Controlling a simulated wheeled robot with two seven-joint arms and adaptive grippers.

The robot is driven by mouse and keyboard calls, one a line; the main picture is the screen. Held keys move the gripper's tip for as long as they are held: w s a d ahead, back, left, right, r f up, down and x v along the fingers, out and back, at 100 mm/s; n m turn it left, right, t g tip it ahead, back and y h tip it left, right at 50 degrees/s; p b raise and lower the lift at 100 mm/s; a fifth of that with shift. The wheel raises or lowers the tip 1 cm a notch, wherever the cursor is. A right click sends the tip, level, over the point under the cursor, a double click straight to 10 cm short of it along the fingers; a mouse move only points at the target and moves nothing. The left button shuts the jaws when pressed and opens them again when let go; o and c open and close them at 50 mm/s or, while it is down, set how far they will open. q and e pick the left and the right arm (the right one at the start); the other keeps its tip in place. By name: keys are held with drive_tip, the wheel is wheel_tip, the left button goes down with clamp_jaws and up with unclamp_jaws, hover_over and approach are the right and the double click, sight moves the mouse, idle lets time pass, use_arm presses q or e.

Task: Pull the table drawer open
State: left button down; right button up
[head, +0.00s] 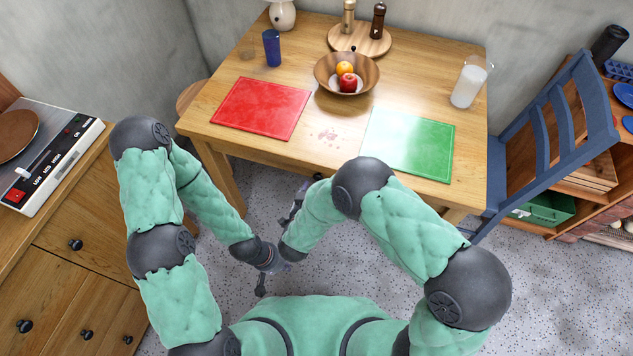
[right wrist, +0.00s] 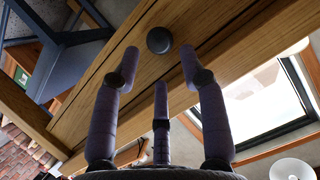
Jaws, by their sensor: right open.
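The wooden table (head: 330,168) stands ahead of me in the head view. Its drawer front (right wrist: 205,38) shows in the right wrist view, with a dark round knob (right wrist: 159,40) on it. My right gripper (right wrist: 160,62) is open and empty, pointing at the drawer front. The knob appears between and just beyond its spread fingertips, with no visible contact. In the head view my right gripper (head: 292,207) is near the table's front edge, partly hidden by my forearm. My left gripper (head: 264,282) hangs lower, near my body; its fingers are too small to judge.
On the table are a red mat (head: 260,107), a green mat (head: 408,144), a fruit bowl (head: 329,82), a blue cup (head: 271,47) and a glass of milk (head: 467,84). A blue chair (head: 543,130) stands right, a wooden cabinet (head: 60,300) left.

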sight(318, 179)
drive_tip(key=shift+b+x, duration=0.9)
drive_tip(key=shift+x, duration=1.8)
drive_tip(key=shift+c, duration=0.3)
clamp_jaws()
